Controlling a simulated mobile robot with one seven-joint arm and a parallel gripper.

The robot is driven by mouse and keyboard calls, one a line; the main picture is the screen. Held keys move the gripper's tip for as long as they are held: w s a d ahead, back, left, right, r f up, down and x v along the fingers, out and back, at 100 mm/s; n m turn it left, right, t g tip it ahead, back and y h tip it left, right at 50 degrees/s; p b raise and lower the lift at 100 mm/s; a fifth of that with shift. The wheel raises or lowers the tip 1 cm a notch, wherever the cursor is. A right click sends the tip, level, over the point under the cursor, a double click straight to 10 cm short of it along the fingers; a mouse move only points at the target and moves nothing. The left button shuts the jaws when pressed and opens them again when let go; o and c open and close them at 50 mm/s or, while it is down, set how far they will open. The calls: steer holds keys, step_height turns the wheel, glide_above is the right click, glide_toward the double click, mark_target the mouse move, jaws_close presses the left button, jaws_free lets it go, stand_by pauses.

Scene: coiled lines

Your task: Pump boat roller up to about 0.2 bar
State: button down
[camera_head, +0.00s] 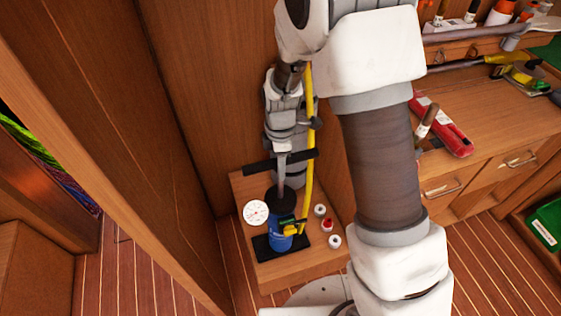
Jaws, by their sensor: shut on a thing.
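A blue hand pump (280,235) stands upright on a black foot plate (263,248) on a low wooden block. Its black crossbar handle (259,166) is raised on a rod above the dark pump top. My gripper (284,152) points down and is shut on the middle of the handle; its fingertips are partly hidden. A round white gauge (256,212) sits left of the pump. A yellow hose (309,180) runs from the pump's side up beside my gripper, and its far end is hidden. I cannot identify the boat roller.
Several small caps, one a red-and-white cap (327,225), lie right of the pump. A wooden bench (485,125) at right holds a red tool (443,124) and other tools. A wooden panel (150,130) stands close at left. The plank floor (490,270) is clear at lower right.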

step_height(320, 180, down, 8)
steer(key=b, duration=0.4)
steer(key=shift+r, duration=0.25)
steer(key=c, duration=0.5)
jaws_free()
step_height(320, 180, up, 18)
steer(key=shift+f+p, duration=0.25)
steer(key=shift+p, duration=0.8)
steer(key=shift+c, duration=0.3)
